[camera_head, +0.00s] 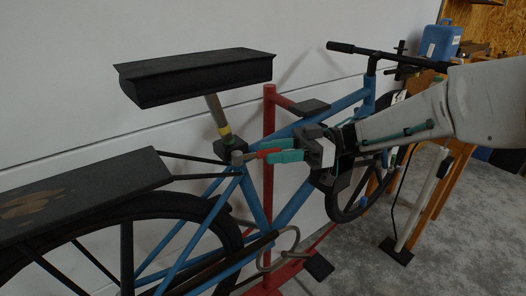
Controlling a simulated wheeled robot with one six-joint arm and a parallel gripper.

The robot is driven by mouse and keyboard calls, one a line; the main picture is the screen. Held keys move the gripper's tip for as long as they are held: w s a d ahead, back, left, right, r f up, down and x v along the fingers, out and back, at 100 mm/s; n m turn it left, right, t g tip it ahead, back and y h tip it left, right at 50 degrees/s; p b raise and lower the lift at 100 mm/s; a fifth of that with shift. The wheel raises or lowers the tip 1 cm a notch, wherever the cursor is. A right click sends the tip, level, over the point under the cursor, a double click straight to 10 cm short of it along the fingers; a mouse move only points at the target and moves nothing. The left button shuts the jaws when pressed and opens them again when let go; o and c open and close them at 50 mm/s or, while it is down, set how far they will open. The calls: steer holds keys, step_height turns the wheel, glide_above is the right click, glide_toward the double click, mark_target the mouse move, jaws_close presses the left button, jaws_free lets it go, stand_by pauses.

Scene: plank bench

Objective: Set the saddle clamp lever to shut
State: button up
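A blue bicycle carries a black saddle (195,76) on a grey seat post (216,109). The dark saddle clamp (234,147) sits at the foot of the post, below a yellow band. An orange-red lever (266,152) sticks out to the right from a grey round piece at the clamp. My gripper (268,151) reaches in from the right, its teal fingers above and below the lever. The lever's outer end is hidden between the fingers. I cannot tell whether they press on it or only surround it.
A red stand post (269,110) rises close behind my fingers. The rear rack (95,190) is at the left and the black handlebar (385,56) at the upper right. A wooden bench with a blue case (440,40) stands behind right. Grey floor (345,270) is open at the lower right.

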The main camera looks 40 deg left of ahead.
steer(key=shift+v, duration=2.7)
